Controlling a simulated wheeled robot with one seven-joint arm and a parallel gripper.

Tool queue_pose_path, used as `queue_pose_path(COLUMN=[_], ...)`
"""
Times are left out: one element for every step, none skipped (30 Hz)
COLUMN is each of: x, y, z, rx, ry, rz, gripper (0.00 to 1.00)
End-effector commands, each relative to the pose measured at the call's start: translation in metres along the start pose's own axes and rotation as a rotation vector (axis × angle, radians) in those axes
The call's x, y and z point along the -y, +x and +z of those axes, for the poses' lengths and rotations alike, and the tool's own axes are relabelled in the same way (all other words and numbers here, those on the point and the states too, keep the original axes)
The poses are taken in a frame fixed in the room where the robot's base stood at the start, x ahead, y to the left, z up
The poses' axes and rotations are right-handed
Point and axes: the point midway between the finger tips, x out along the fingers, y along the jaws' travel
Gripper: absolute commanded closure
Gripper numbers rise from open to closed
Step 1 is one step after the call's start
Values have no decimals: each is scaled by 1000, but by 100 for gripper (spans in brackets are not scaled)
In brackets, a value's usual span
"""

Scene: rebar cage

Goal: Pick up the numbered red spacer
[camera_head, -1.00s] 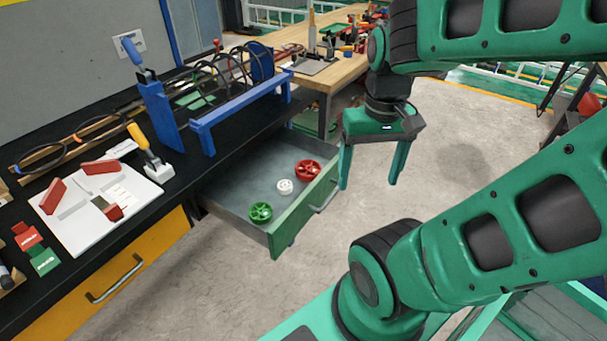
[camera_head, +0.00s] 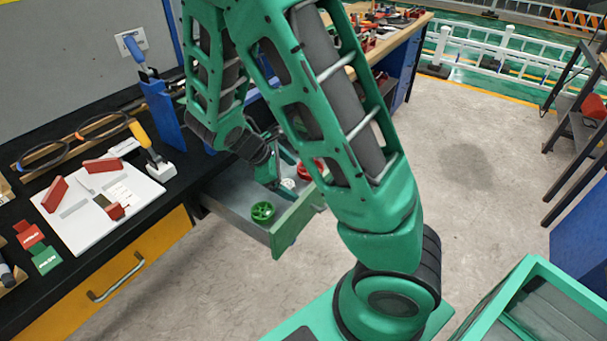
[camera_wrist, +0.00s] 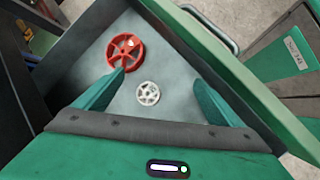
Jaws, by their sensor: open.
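The red spacer (camera_wrist: 125,52) is a round, spoked wheel lying in the open drawer. In the wrist view it is beyond my left fingertip, touching or nearly touching it in the picture; I cannot tell its number. In the head view the red spacer (camera_head: 308,170) is partly hidden by my arm. My gripper (camera_wrist: 160,82) is open and empty over the drawer, with a smaller white spacer (camera_wrist: 148,93) showing between its fingers. In the head view my gripper (camera_head: 278,172) reaches into the drawer beside the white spacer (camera_head: 289,184).
A green spacer (camera_head: 263,212) lies near the drawer's front corner. The drawer's green front wall (camera_head: 296,221) and side walls bound the space.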

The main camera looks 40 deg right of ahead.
Motion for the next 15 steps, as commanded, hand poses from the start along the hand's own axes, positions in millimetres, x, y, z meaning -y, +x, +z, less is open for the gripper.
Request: queue_pose_path(x=[0,-2,-4,-5,-6,-8,-10,-12,-14,-17,-18,-21,-22,-25,-27], y=[6,8,11,13,14,16,18,19,19,20,20,19,19,18,17], z=[-4,-5,-6,-7,-8,-10,-10,-11,-13,-14,-15,-16,-18,-18,-20], rx=[44,68,101,125,150,184,211,237,272,299,326,362,387,411,439], ry=[-57,-90,-132,-163,-194,-237,-269,-300,-343,-372,-402,-440,-468,-491,-520], rz=[22,35,53,67,80,98,112,127,146,160,173,191,203,216,230], gripper=[11,11,11,11,11,11,11,11,11,11,11,11,11,11,11])
